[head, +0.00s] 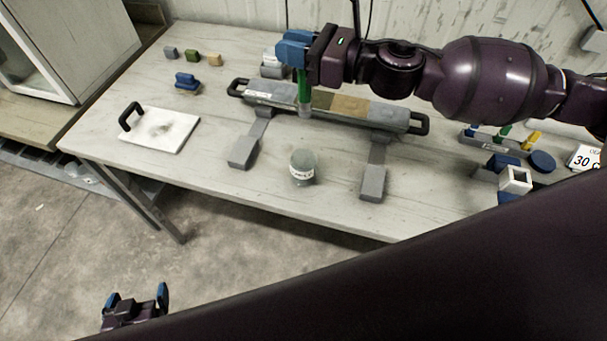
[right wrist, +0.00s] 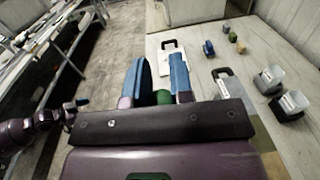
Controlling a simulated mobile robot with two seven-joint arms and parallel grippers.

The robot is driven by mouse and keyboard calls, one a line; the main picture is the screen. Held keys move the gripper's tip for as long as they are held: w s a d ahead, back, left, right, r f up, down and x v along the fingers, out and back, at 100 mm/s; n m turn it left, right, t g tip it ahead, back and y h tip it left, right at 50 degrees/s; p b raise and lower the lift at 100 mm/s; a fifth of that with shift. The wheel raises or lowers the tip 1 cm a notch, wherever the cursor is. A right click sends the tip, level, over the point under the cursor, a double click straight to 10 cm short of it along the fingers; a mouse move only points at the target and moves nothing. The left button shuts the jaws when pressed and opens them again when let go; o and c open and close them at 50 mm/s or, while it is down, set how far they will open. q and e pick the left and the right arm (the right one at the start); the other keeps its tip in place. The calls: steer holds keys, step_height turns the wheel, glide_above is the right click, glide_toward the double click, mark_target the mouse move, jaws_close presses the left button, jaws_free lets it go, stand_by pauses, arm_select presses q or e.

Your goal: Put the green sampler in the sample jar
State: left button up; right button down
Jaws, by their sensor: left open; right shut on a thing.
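The green sampler (head: 304,88) hangs upright with its clear lower end down, held in my right gripper (head: 296,52). In the head view its lower end overlaps the core tray; I cannot tell whether they touch. In the right wrist view, a green round end (right wrist: 163,97) shows between the blue fingers. The sample jar (head: 303,167), a small greenish glass jar with a white label, stands upright on the table in front of the tray, apart from the sampler. My left gripper (head: 137,304) is open and empty, low over the floor, away from the table.
The core tray (head: 262,95) with end handles stands on grey feet across the table. A white board (head: 178,133) with a black handle lies left. Small blocks (head: 192,55) sit at the back left. Labelled cups (right wrist: 270,79) stand behind the tray. A tool rack (head: 492,138) is at right.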

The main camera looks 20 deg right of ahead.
step_height(320, 180, down, 20)
steer(key=s+g+b, duration=0.1)
steer(key=shift+a+n+y, duration=0.35)
steer(key=shift+n+y, duration=0.05)
stand_by(0.3)
steer(key=shift+f, duration=0.1)
steer(key=shift+f+b, duration=0.2)
steer(key=shift+b, duration=0.15)
steer(key=c, duration=1)
jaws_free()
steer(key=shift+r, duration=0.15)
steer(key=b+v, duration=0.1)
steer(key=v, duration=1.1)
